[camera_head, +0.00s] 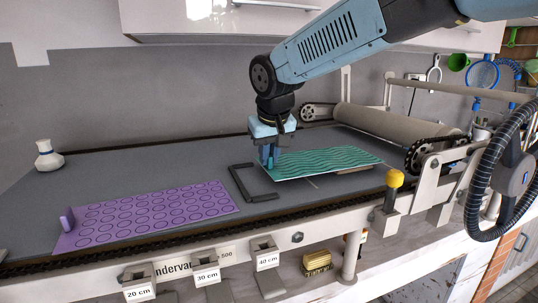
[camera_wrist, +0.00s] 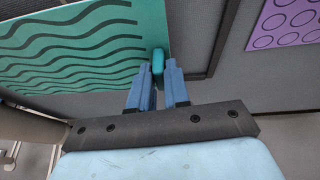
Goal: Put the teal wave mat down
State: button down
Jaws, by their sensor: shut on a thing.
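The teal wave mat (camera_head: 330,162) is a flat green-teal sheet with dark wavy lines, at the right of the grey work surface in the head view. My gripper (camera_head: 269,160) is at its left end, pointing down. In the wrist view the mat (camera_wrist: 75,50) fills the upper left, and my gripper (camera_wrist: 158,72) is shut on the small teal tab (camera_wrist: 158,60) at its edge. The mat looks roughly level, over or on the surface near a brownish flat piece (camera_head: 355,170); I cannot tell whether it touches.
A dark open frame (camera_head: 252,195) lies left of the mat. A purple circle-patterned mat (camera_head: 145,214) lies at the left, also in the wrist view (camera_wrist: 285,22). A white bottle (camera_head: 48,155) stands at the back left. A roller (camera_head: 395,126) is behind right. A yellow-topped knob (camera_head: 395,178) stands at the front edge.

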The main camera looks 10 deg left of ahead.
jog(key=shift+f, duration=0.1)
jog(key=shift+f, duration=1.3)
jog(key=c, duration=1)
grip_release()
jog(key=shift+r, duration=0.1)
jog(key=shift+v, duration=4.35)
